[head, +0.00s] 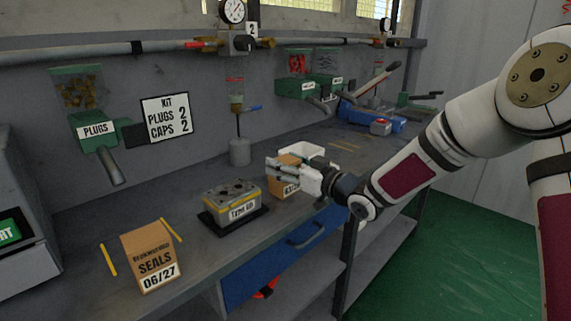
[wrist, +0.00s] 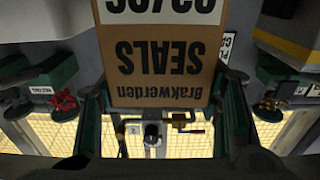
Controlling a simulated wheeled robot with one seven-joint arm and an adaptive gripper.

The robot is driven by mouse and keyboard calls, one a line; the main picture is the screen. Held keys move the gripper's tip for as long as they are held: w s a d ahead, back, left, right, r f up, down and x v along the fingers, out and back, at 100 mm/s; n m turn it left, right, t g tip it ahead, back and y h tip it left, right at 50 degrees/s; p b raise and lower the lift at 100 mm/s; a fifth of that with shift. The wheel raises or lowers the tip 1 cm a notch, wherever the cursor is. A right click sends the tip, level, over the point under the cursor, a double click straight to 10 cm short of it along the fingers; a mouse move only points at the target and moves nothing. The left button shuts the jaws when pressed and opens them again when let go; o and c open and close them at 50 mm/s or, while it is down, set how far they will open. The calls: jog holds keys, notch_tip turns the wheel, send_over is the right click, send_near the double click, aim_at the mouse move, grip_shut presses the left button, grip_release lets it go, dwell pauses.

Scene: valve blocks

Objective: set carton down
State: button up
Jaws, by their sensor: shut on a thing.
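My gripper (head: 284,165) is shut on a brown carton (head: 283,182) over the middle of the bench. In the head view the fingers cover its upper part, and I cannot tell whether its base touches the bench. The wrist view shows this carton (wrist: 155,70) between the two dark fingers, its SEALS label upside down and its date cut off by the top edge. A second brown carton (head: 150,258), labelled SEALS 06/27, stands at the front left of the bench (head: 215,260) between two yellow strips.
A valve block (head: 232,200) on a dark pad stands left of the held carton. A white tray (head: 301,150) is close behind it. Yellow marks (head: 345,146) lie on clear bench to the right. A grey post (head: 239,150) stands at the back; a blue tool (head: 372,120) lies farther right.

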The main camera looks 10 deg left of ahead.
jog(key=shift+r, duration=0.15)
jog(key=o, duration=1.4)
jog(key=shift+f, duration=0.2)
jog(key=shift+r, duration=0.1)
jog(key=shift+s+d+r, duration=0.1)
jog(key=p+v, duration=0.1)
jog(key=v, duration=1)
jog(key=shift+s+d, duration=0.3)
